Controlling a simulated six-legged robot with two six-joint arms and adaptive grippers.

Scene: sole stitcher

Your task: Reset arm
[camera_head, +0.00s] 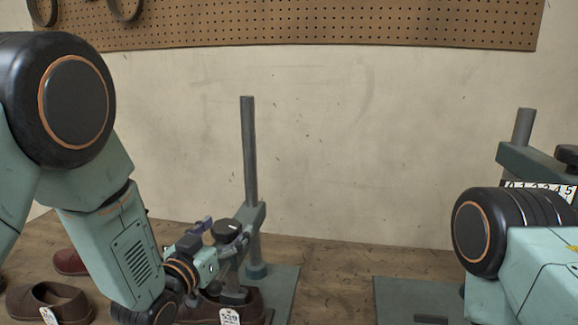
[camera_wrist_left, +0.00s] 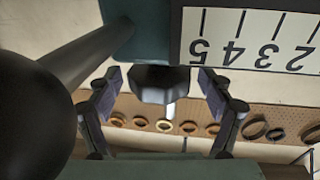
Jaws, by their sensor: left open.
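My left gripper (camera_head: 215,238) is at the grey post stand (camera_head: 250,150) in the middle of the head view. It is open. In the left wrist view its two fingers (camera_wrist_left: 160,78) are spread on either side of a dark faceted knob (camera_wrist_left: 160,88), and gaps show on both sides. A brown shoe (camera_head: 252,304) with a white tag sits under the stand, partly hidden by my left arm. My right arm enters at the right of the head view, and its gripper is out of sight.
A second stand (camera_head: 522,126) with a numbered scale (camera_head: 540,187) is behind my right arm. Brown shoes (camera_head: 75,302) (camera_head: 70,262) lie at the left of the wooden table (camera_head: 340,262). A pegboard (camera_head: 330,22) hangs on the wall. The table between the stands is clear.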

